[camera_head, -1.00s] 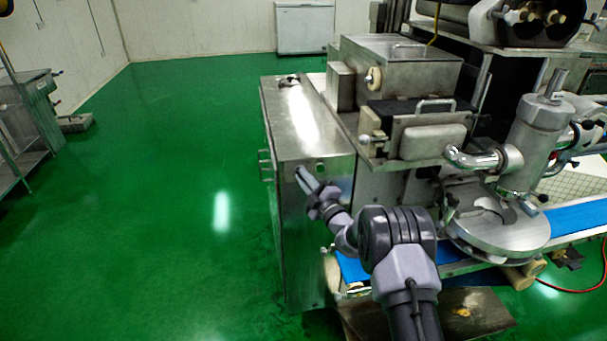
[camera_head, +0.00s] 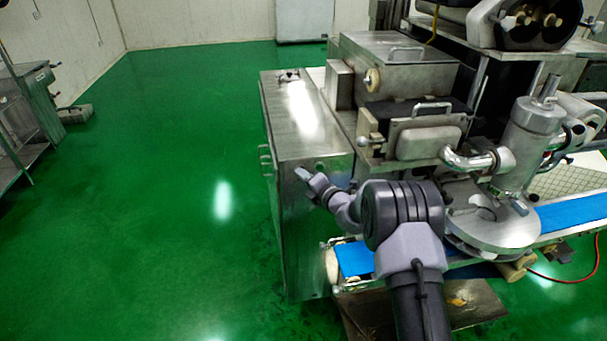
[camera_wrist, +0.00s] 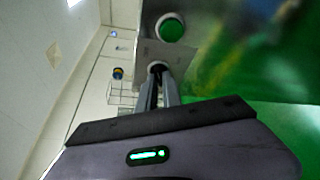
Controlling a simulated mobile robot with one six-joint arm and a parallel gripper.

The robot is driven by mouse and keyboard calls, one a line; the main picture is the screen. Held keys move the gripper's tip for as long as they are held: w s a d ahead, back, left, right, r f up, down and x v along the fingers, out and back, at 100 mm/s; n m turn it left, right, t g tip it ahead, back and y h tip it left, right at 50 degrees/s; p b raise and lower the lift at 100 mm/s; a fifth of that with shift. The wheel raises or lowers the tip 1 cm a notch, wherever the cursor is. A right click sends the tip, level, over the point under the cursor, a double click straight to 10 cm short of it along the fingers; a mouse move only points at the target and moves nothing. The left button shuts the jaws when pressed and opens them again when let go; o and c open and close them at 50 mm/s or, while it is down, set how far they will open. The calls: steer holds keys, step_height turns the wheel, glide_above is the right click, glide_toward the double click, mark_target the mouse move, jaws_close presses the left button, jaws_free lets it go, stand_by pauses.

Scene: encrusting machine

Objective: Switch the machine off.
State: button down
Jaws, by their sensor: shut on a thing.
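The machine's steel cabinet (camera_head: 305,115) stands left of the large encrusting machine (camera_head: 425,120). My gripper (camera_head: 301,173) is at the cabinet's front face, near its top edge. In the wrist view my gripper (camera_wrist: 158,84) has its narrow fingers close together at a small round control with a pale rim (camera_wrist: 157,65) on the panel. The fingers hide most of this control, and its setting cannot be read. A green round button (camera_wrist: 171,28) sits beside it on the same panel, apart from the fingers. It also shows faintly in the head view (camera_head: 320,166).
The round steel table (camera_head: 500,232) of the machine is farther right. Open green floor (camera_head: 170,200) lies left of the cabinet. A steel rack (camera_head: 35,110) stands at the far left.

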steer(key=shift+r+n+h, duration=0.1)
steer(key=shift+n+h, duration=0.5)
steer(key=shift+n, duration=0.3)
steer(key=c, duration=1.5)
jaws_free()
steer(key=p+v, duration=0.2)
steer(key=v, duration=1.5)
steer(key=shift+s+d+r, duration=0.1)
steer(key=shift+s+r, duration=0.1)
